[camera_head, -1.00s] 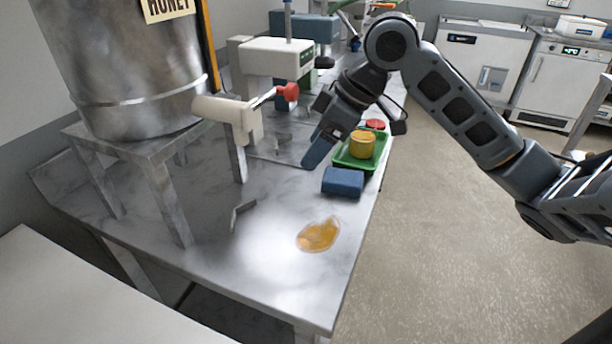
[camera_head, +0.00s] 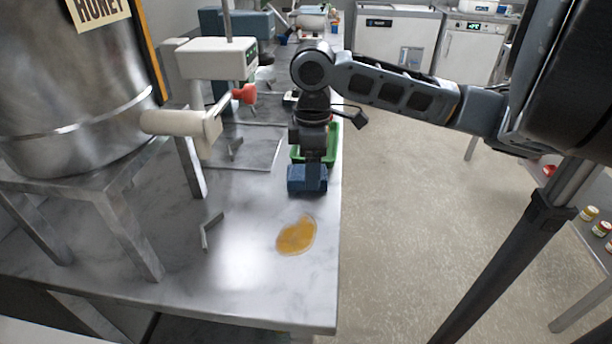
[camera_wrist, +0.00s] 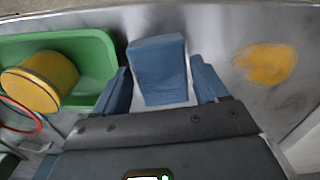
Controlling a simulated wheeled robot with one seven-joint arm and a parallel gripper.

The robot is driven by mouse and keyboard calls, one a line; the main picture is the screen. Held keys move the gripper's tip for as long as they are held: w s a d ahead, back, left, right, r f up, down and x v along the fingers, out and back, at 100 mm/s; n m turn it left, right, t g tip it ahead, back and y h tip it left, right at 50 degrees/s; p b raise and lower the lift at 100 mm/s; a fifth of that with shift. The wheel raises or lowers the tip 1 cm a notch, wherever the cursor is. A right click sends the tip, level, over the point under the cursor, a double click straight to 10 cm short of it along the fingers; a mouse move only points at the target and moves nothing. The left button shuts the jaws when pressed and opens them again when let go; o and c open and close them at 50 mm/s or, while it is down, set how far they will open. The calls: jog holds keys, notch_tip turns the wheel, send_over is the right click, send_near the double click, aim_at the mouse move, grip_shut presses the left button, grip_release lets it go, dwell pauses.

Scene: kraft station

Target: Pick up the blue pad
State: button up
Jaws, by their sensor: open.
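The blue pad (camera_head: 307,181) lies on the marble-look table near its right edge, in front of the green tray. In the wrist view the blue pad (camera_wrist: 159,66) stands between the two blue fingers of my gripper (camera_wrist: 162,88), with a gap on each side. My gripper (camera_head: 309,165) points down over the pad in the head view and hides part of it. The fingers are open, and the wrist view shows no clear contact with the pad.
The green tray (camera_wrist: 98,58) holds a yellow-lidded jar (camera_wrist: 40,80). A honey-coloured puddle (camera_head: 297,236) lies in front of the pad. A honey tank (camera_head: 75,95) on a stand and a white dispenser (camera_head: 180,124) are at left. A bent metal piece (camera_head: 206,232) lies on the table.

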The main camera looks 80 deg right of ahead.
jog(key=shift+f, duration=0.7)
jog(key=shift+c, duration=0.3)
jog(key=c, duration=0.5)
jog(key=shift+c, duration=0.3)
jog(key=shift+r, duration=0.2)
